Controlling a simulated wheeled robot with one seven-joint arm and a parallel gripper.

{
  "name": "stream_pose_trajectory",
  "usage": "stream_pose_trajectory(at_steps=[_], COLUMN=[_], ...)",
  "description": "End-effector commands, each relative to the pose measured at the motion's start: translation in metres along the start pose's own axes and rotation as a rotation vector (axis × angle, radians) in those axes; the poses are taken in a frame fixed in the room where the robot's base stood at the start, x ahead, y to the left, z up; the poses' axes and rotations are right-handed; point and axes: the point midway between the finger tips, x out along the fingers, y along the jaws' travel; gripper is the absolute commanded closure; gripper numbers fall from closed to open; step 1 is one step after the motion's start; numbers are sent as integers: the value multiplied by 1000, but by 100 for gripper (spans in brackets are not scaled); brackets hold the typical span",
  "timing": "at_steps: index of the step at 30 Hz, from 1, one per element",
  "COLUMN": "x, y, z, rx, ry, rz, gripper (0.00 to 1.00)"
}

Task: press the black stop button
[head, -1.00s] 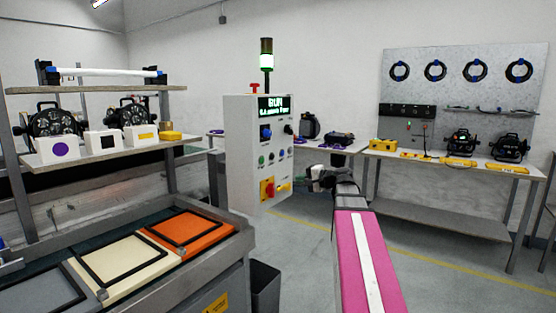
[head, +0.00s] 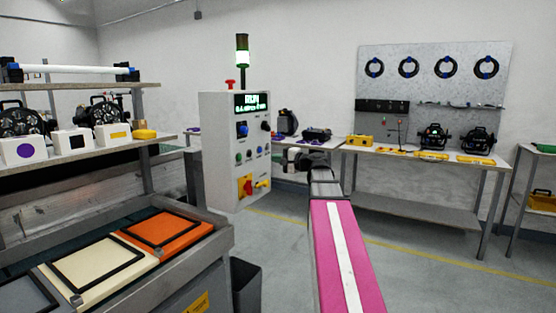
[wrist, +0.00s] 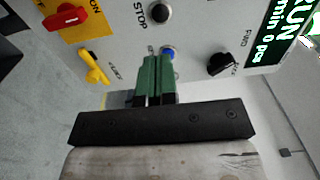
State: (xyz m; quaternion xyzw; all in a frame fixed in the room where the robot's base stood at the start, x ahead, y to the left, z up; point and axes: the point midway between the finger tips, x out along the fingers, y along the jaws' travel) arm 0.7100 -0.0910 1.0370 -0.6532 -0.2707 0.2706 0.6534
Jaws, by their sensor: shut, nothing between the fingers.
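The black stop button (wrist: 159,13) sits on the grey control panel (wrist: 120,30), beside the printed word STOP, near the top edge of the wrist view. My gripper (wrist: 157,62) is shut and empty, with its green fingers pointing at the panel. Its tips appear below the stop button in that view, overlapping a blue button (wrist: 168,52); contact cannot be told. In the head view the control box (head: 222,150) stands left of my gripper (head: 288,158), whose fingers are hard to make out. The stop button is too small to identify there.
The panel also carries a black knob (wrist: 220,64), a yellow handle (wrist: 93,66), a red switch (wrist: 66,18) and a display (wrist: 288,35) reading RUN. A green lamp (head: 242,50) is lit on top.

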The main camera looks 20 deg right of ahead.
Motion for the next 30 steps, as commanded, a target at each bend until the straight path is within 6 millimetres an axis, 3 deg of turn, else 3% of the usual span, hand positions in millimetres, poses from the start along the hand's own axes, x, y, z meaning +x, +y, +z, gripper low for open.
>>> stream_pose_trajectory(at_steps=[6,15,21,30], x=[45,91,104,105], y=[0,0,0,0], z=[-1,-1,0,0], rx=[0,0,0,0], ry=[-2,-2,0,0], rz=[1,0,0,0], gripper=[100,100,100,100])
